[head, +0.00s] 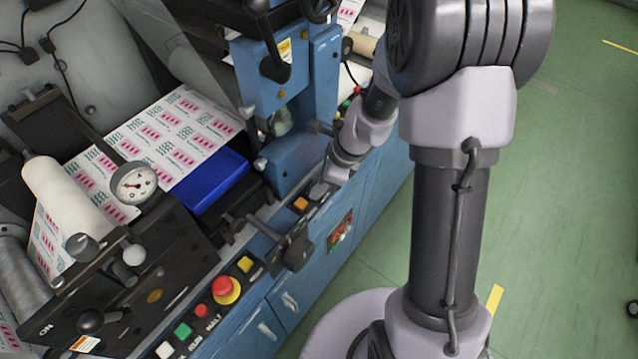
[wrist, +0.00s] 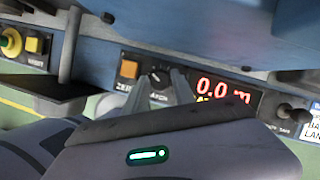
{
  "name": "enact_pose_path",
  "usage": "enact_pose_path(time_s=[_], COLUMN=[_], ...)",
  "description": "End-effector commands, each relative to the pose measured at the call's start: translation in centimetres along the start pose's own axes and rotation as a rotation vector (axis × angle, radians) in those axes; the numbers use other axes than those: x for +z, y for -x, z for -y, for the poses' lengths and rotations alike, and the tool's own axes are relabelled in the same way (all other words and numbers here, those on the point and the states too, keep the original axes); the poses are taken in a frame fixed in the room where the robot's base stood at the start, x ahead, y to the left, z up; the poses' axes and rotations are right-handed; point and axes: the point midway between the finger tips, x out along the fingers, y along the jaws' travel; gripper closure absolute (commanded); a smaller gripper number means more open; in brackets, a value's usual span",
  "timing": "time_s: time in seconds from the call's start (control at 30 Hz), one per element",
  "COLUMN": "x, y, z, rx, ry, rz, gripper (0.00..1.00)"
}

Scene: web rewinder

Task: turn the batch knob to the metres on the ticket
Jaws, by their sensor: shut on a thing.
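The batch knob (wrist: 159,77) is a small dark knob with a pale mark, on the black panel in the wrist view. My gripper (wrist: 160,88) is shut on it, one finger on each side. The fingers cover part of the label below it. In the head view my gripper (head: 322,187) reaches the console's front strip and hides the knob. The display (wrist: 224,92) right of the fingers reads 0.0 m in red; a yellow line under it is mostly hidden by my gripper. A white paper with print (wrist: 313,115) is cut off at the right edge; no metres are readable on it.
An orange zero button (wrist: 129,69) sits just left of the knob. A dark lever handle (head: 297,250) juts out from the console nearby. A red stop button (head: 225,287) and a yellow button (head: 245,264) lie further left. Green floor is open at right.

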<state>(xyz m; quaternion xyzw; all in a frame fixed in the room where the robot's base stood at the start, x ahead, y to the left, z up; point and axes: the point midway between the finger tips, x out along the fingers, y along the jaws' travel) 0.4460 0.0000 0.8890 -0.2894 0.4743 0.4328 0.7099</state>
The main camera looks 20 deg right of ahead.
Motion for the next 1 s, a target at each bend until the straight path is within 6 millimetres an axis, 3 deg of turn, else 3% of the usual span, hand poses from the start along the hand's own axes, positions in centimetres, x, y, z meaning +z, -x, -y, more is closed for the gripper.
enact_pose_path(time_s=[0.4,0.93,0.97,1.0], x=[0.01,0.02,0.02,0.02], y=[-0.03,-0.01,-0.01,-0.02], z=[-0.15,-0.14,-0.14,-0.14], rx=[-0.069,-0.078,-0.078,-0.078], ry=[-0.167,-0.190,-0.190,-0.190], rz=[0.000,0.000,0.000,0.000], gripper=[1.00,1.00,0.63,0.55])
